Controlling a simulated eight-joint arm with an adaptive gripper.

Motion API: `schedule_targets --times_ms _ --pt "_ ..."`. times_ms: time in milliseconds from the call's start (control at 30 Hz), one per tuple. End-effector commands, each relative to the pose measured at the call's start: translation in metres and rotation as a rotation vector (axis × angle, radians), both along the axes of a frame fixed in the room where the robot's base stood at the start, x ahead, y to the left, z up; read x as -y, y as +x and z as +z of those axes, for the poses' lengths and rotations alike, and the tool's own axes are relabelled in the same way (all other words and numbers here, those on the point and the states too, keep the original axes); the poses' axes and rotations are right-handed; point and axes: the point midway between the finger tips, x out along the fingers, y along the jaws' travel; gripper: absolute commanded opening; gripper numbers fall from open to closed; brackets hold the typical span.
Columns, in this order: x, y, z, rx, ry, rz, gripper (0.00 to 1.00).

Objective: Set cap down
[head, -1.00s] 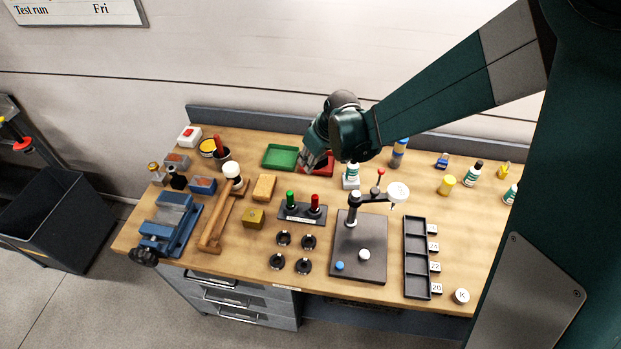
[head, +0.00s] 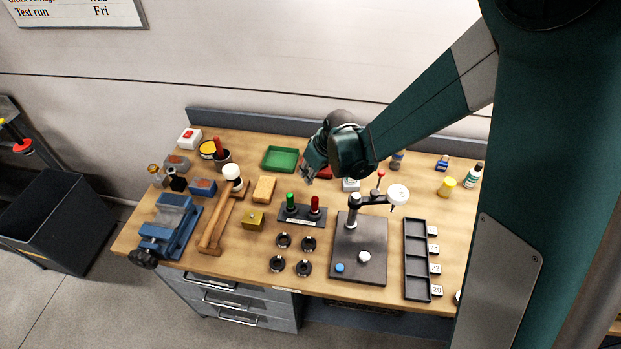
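My gripper (head: 308,176) hangs over the back middle of the bench, fingers pointing down and left, between the green tray and the stand with the dial. The fingers are small and dark here, so I cannot tell whether they are open or shut. I cannot make out a cap in them or under them. A red tray (head: 324,172) lies behind the gripper, mostly hidden. A small white block (head: 351,185) shows just below my wrist; what stands on it is hidden by my arm.
The green tray (head: 280,158) lies left of the gripper. A holder with a green and a red handle (head: 302,214) stands in front. The dial stand (head: 358,250) rises to the right, beside a black slotted tray (head: 416,260).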

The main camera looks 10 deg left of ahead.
Motion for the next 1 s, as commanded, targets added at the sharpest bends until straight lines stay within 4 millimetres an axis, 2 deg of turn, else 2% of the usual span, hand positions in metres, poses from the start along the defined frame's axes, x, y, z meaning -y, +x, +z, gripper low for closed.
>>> schedule_targets --times_ms 300,833,867,900,933,1000 --pt "0.0 0.0 -0.026 0.0 0.0 0.0 0.06" --pt "0.0 0.0 -0.032 0.0 0.0 0.0 0.06" --pt "0.0 0.0 -0.031 0.0 0.0 0.0 0.2" --pt "0.0 0.0 -0.03 0.0 0.0 0.0 0.26" --pt "0.0 0.0 -0.03 0.0 0.0 0.0 0.3" --pt "0.0 0.0 -0.03 0.0 0.0 0.0 0.31"
